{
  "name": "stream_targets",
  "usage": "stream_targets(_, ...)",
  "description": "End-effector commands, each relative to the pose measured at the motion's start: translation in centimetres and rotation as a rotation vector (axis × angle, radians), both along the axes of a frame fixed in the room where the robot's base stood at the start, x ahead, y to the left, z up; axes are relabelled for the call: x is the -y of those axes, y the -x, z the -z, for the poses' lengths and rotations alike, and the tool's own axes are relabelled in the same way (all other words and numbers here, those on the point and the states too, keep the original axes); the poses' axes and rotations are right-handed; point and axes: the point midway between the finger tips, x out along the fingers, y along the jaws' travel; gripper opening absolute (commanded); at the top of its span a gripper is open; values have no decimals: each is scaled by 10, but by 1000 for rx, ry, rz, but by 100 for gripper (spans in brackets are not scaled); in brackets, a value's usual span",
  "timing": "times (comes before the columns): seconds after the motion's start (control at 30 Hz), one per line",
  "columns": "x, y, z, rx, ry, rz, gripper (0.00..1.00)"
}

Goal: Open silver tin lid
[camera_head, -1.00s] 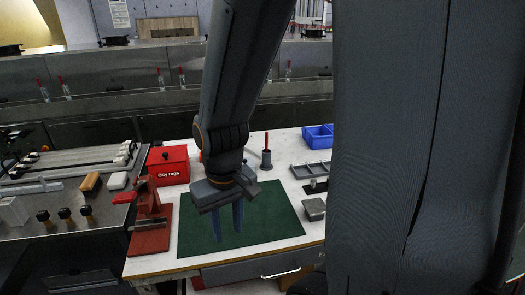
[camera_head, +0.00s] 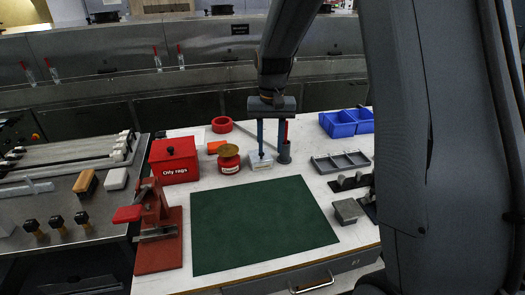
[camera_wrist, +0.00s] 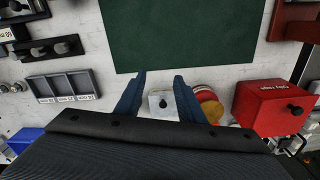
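A small pale silver square tin (camera_head: 261,162) stands on the white bench behind the green mat. In the wrist view its top (camera_wrist: 156,113) shows a dark round knob (camera_wrist: 163,103). My gripper (camera_head: 272,148) is open and points down over the tin. In the wrist view its two blue fingers (camera_wrist: 160,77) lie on either side of the tin, with the knob between them. Nothing is held. The gripper body hides the tin's near part in the wrist view, and I cannot tell the finger height above it.
A red tin with a brass-coloured top (camera_head: 229,158) stands close left of the silver tin. A grey cylinder holder (camera_head: 285,155) is close right. A red oily rags box (camera_head: 174,163), grey divided tray (camera_head: 341,162) and blue bins (camera_head: 338,125) stand around. The green mat (camera_head: 262,225) is clear.

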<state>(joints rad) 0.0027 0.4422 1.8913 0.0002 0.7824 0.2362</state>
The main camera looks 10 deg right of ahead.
Motion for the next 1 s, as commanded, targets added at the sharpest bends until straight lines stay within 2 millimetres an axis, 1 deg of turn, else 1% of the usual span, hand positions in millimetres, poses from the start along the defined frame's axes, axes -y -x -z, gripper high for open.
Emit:
stream_targets(0.03,1,-28,8,-6,0,28,35)
stream_targets(0.1,1,-58,11,-12,-2,66,35)
stream_targets(0.2,2,-89,15,-19,-1,108,35)
stream_targets(0.33,2,-112,19,-25,-2,142,35)
stream_targets(0.4,2,-118,20,-26,-2,151,35)
stream_targets(0.53,2,-120,29,-28,-2,156,35)
stream_targets(0.83,2,-119,73,-29,-2,154,35)
stream_targets(1.0,2,-119,91,-27,-2,154,35)
